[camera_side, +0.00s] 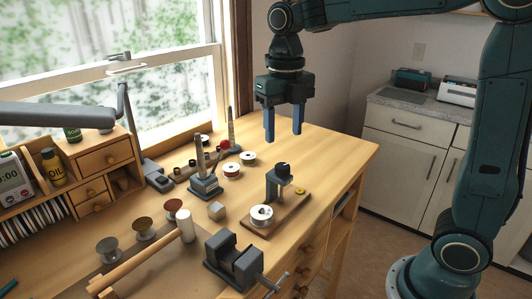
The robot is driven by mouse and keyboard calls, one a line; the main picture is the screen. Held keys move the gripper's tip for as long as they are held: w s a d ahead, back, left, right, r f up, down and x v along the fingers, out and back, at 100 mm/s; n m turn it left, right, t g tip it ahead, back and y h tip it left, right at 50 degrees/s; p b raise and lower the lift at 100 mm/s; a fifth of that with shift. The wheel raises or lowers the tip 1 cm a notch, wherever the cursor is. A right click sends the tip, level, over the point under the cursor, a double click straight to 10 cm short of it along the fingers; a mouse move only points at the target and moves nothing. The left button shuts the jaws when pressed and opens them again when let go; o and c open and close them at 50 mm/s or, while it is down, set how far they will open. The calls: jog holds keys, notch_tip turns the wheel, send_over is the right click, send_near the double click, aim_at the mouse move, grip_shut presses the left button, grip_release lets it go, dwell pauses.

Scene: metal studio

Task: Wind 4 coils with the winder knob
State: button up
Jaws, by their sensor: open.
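The winder (275,206) stands on a wooden base near the bench's right front. Its dark knob (283,169) sits on top of a grey upright. A white spool with a dark centre (262,213) rests at the front left of the wooden base. My gripper (284,136) hangs above and behind the winder, pointing down, with its two blue fingers apart and nothing between them. It is clear of the knob. How many coils are on the spool cannot be made out.
A grey vise (233,262) stands at the bench front. A grey post stand (205,184) and small spools (248,157) are behind. The bench's right end is clear.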

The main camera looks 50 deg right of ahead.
aim_at(283, 166)
notch_tip(283, 166, down, 8)
jog(key=shift+f, duration=0.15)
dwell(0.3)
jog(key=c, duration=1)
